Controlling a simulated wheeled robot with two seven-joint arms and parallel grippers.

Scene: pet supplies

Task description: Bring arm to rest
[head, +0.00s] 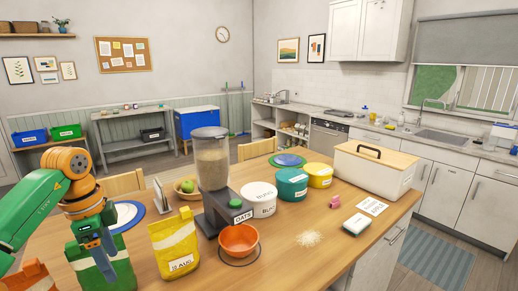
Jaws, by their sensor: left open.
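My left gripper (99,250) hangs fingers-down at the left of the wooden table (300,262), on an arm of green and orange links. It is open, and I see nothing held. It overlaps a green bag (122,268) in the picture; I cannot tell whether they touch. My right gripper is not in view. An orange bowl (239,241) sits under the oats dispenser (213,165). A yellow bag (174,250) stands left of the bowl, right of my left gripper.
An orange bag (30,278) stands at the lower left. White (260,199), teal (291,184) and yellow (319,175) tubs stand right of the dispenser. A lidded white bin (372,177) is at the right end.

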